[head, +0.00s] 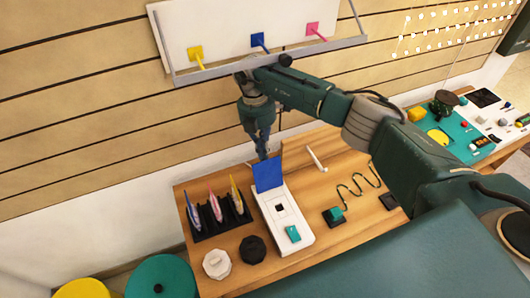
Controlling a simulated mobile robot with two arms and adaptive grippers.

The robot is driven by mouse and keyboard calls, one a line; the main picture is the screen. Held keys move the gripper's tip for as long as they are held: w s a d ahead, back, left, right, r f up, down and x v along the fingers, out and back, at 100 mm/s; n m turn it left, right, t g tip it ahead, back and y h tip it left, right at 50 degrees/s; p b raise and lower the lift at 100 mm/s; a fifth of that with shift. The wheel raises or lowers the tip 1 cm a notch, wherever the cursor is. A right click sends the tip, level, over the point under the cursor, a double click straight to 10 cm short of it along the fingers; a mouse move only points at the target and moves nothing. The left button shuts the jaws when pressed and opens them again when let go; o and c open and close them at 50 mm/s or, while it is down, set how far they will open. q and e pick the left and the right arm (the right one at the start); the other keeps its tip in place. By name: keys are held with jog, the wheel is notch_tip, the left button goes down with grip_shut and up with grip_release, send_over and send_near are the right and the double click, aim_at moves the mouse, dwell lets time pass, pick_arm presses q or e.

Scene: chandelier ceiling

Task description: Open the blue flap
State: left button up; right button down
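The blue flap (268,175) stands raised at the far end of a white box (299,238) on the wooden table. The box top shows a small dark square opening and a teal block (293,233) at its near end. My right gripper (262,154) points down just behind the flap's top edge. Its fingers look closed together, with nothing seen between them. Whether the tips touch the flap, I cannot tell. My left gripper is not in view.
A black rack (208,229) with blue, pink and yellow items stands left of the box. White (217,264) and black (253,250) knobs lie in front of it. A white stick (317,159) and a wavy green wire (358,188) are to the right. A shelf (270,61) hangs above.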

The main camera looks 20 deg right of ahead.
aim_at(262, 162)
jog(key=c, duration=1.9)
grip_release()
jog(key=f, duration=0.2)
jog(key=s+f, duration=0.1)
jog(key=shift+a+f, duration=0.3)
jog(key=shift+a, duration=0.1)
jog(key=shift+o, duration=1.3)
jog(key=shift+w+f, duration=0.1)
jog(key=shift+f, duration=0.05)
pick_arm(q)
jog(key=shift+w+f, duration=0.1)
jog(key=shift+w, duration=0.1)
pick_arm(e)
jog(key=shift+w+d, duration=0.1)
jog(key=shift+w, duration=0.55)
jog(key=shift+d, duration=0.1)
